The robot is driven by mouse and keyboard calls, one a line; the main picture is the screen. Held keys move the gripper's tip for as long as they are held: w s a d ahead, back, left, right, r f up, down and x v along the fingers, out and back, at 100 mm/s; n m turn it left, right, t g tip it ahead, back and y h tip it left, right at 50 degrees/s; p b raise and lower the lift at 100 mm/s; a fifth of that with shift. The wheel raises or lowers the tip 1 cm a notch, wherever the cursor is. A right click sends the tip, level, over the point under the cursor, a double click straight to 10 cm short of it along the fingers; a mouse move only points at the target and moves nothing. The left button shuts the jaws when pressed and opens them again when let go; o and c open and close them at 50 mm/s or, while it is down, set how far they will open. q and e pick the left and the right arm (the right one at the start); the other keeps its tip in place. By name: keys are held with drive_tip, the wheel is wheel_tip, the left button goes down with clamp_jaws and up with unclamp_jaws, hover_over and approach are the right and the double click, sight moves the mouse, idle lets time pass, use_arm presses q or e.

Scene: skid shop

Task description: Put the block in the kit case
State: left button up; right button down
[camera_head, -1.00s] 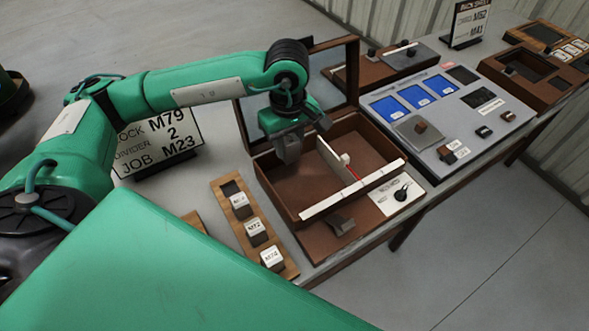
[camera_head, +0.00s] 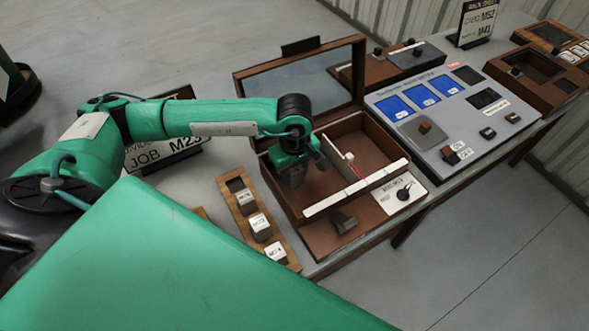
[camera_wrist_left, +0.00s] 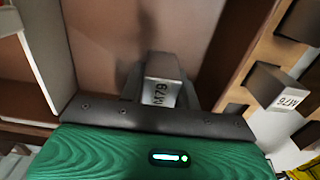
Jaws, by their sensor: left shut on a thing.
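My left gripper (camera_head: 292,179) is shut on a block marked M79 (camera_wrist_left: 162,92), which shows between its fingers in the left wrist view. The gripper points down over the left compartment of the open brown kit case (camera_head: 277,194). The case has a light divider (camera_head: 335,157) across it and a raised lid (camera_head: 298,80) at the back. The case's brown floor (camera_wrist_left: 112,35) shows in the left wrist view beyond the block. I cannot tell whether the block touches the floor. In the head view the gripper hides the block. My right gripper is not in view.
A wooden rack (camera_head: 237,207) with several marked blocks stands left of the case. A white panel with a black knob (camera_head: 403,193) sits at the case's front right. A grey console (camera_head: 447,120) with blue screens stands to the right. A job sign (camera_head: 165,150) stands behind my arm.

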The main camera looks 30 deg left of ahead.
use_arm(q)
drive_tip(key=shift+f, duration=0.15)
drive_tip(key=o, duration=1)
drive_tip(key=shift+c, duration=0.2)
drive_tip(key=shift+o, duration=0.8)
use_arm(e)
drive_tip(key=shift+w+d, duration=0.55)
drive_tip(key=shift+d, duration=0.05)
